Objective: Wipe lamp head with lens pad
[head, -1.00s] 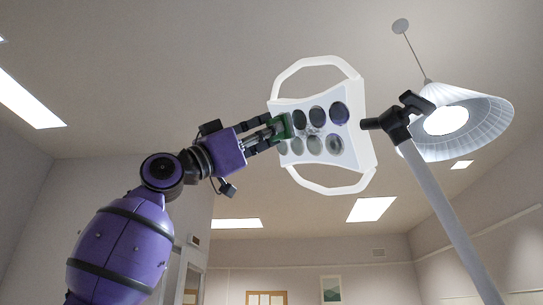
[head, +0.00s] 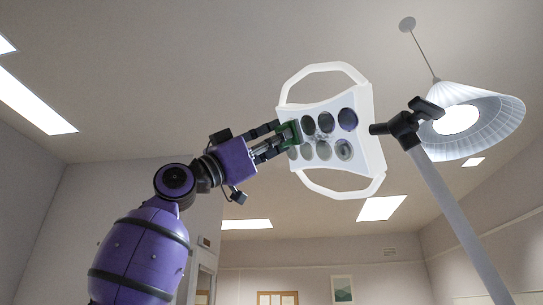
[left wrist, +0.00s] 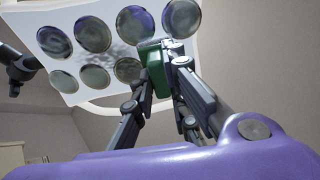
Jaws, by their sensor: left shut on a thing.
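The lamp head (head: 364,160) is a white panel with two rows of round dark lenses and a looped white handle above and below. It also shows at the upper left of the left wrist view (left wrist: 70,98). My left gripper (head: 284,138) is shut on a green lens pad (head: 296,130). The pad is at the left end of the lamp face, over or just in front of the lenses there. In the left wrist view the pad (left wrist: 152,62) overlaps the lens area near its right end; firm contact is hard to judge. My right gripper is out of view.
A grey pole (head: 448,205) with a black joint (head: 402,128) stands just right of the lamp head. A conical pendant lamp (head: 485,115) hangs behind it. The space below the lamp head is open to the far wall.

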